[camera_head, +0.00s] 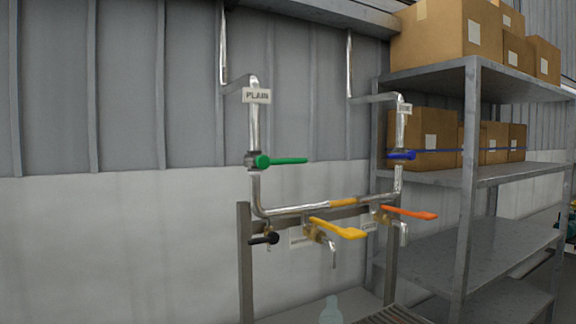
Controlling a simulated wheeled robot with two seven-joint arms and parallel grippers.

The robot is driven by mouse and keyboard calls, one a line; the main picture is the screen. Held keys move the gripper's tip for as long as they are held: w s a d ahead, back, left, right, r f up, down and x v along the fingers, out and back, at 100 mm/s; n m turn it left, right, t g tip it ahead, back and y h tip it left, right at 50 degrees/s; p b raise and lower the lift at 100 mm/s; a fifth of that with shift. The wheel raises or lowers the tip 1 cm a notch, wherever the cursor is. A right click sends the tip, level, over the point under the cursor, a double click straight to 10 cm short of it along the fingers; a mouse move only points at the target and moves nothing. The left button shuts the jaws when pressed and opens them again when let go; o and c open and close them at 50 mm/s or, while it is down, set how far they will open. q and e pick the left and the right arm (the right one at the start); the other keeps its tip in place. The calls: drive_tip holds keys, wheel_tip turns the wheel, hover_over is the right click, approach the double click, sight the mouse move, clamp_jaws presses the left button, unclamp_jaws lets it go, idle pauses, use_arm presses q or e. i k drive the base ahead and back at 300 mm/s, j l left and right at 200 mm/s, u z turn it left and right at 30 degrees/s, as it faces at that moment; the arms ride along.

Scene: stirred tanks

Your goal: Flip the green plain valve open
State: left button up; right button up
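The green valve (282,161) sits on the left vertical pipe (256,130), below a white label reading PLAIN (257,96). Its green handle points sideways to the right, across the pipe. Neither of my grippers shows in the head view, and nothing touches the green handle.
A blue valve (401,156) is on the right pipe. Yellow (338,229) and orange (409,213) handles stick out lower down, near a black knob (264,239). A metal shelf (470,180) with cardboard boxes stands at right. The wall left of the pipes is clear.

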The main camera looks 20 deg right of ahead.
sight(287, 161)
drive_tip(key=k+l+z, duration=0.1)
drive_tip(key=k+z, duration=0.4)
drive_tip(key=k+l+z, duration=0.25)
drive_tip(key=z, duration=0.25)
